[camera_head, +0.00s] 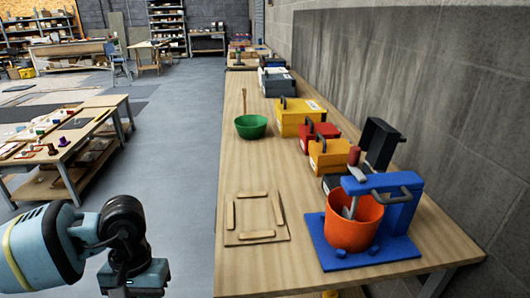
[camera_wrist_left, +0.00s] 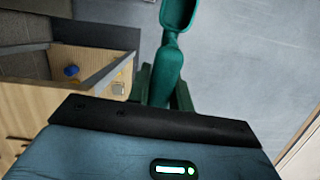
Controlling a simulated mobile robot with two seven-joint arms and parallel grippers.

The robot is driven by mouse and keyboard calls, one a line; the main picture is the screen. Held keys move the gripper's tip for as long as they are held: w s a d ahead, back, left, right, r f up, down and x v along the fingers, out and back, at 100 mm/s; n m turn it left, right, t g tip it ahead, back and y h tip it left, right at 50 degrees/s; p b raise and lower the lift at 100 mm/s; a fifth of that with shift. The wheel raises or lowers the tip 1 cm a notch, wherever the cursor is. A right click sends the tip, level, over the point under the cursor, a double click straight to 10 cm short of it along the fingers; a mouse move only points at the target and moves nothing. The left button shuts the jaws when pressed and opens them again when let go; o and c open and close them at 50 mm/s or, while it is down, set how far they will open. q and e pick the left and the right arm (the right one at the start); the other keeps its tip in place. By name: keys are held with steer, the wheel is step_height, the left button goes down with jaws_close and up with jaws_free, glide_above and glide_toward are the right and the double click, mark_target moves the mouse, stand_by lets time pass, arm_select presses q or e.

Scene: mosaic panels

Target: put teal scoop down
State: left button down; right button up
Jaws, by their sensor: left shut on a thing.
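The teal scoop (camera_wrist_left: 168,72) shows in the left wrist view, with its bowl end cut off by the top edge. My left gripper (camera_wrist_left: 164,94) is shut on its handle. The scoop extends away from the fingers, with grey floor behind much of it. In the head view my left arm is at the lower left, beside the long table; the fingers and the scoop are out of sight there. My right gripper is in neither view.
The long wooden table (camera_head: 245,165) holds a wooden-strip frame (camera_head: 231,215), a green bowl (camera_head: 251,127), an orange bucket (camera_head: 352,222) on a blue stand (camera_head: 318,240), and several toolboxes along the wall. Bare tabletop lies between the frame and the green bowl. A low table (camera_head: 62,150) stands left.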

arm_select(q)
steer(key=x, duration=1.3)
steer(key=shift+s+f, duration=0.2)
steer(key=shift+s, duration=0.15)
steer(key=shift+a, duration=0.25)
